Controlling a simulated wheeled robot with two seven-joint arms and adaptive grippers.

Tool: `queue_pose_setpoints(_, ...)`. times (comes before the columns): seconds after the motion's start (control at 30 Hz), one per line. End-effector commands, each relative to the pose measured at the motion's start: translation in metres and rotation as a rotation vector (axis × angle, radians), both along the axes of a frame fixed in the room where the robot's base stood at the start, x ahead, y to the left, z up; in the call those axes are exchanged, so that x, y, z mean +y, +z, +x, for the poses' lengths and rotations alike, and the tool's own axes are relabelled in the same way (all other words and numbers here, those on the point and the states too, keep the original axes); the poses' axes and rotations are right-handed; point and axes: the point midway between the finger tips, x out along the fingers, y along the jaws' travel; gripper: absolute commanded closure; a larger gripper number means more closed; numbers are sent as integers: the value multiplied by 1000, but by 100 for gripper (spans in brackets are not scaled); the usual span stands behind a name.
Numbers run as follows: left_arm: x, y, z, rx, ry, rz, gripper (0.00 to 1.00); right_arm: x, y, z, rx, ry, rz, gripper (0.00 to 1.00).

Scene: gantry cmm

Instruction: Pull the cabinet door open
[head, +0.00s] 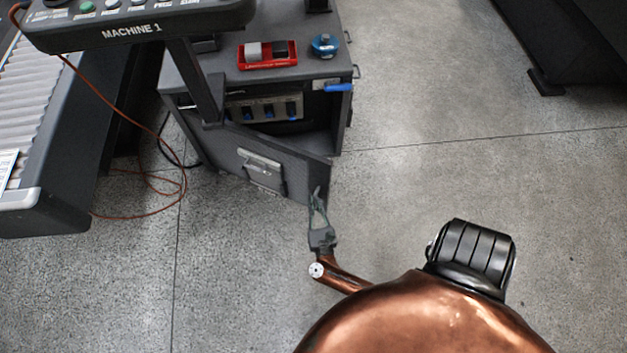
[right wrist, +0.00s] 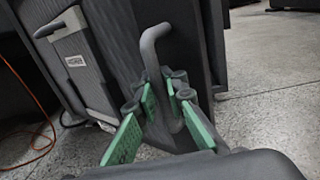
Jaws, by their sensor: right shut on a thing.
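The grey cabinet (head: 190,85) stands at the upper middle of the head view. Its door (head: 222,147) is partly open, swung out toward me, and part of the inside shows above it. My right gripper (head: 319,200) is at the free right edge of the door. In the right wrist view, the green-padded fingers of this gripper (right wrist: 160,108) are shut around the grey bent bar handle (right wrist: 151,52), whose upper end sticks out above them. The handle is hard to make out in the head view. My left gripper is not in view.
Inside the cabinet are blue-marked items (head: 268,110). A red tray (head: 267,55) and a blue round object (head: 325,45) sit on top. A control panel (head: 135,22) overhangs at the left. An orange cable (head: 184,185) lies on the floor. Floor to the right is clear.

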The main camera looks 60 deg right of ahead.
Motion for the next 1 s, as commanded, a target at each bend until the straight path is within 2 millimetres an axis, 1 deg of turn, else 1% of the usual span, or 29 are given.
queue_pose_setpoints(0.03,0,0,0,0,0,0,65,-3,-2,-5,4,-11,-3,100)
queue_pose_setpoints(0.4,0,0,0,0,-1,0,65,-4,-2,-8,7,-15,-3,100)
queue_pose_setpoints(0.43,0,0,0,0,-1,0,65,-4,-2,-8,7,-15,-3,90)
queue_pose_setpoints(0.67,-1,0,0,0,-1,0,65,-3,-2,-5,4,-11,-1,74)
queue_pose_setpoints(1.0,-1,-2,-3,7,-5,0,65,-1,-1,-3,2,-7,-1,74)
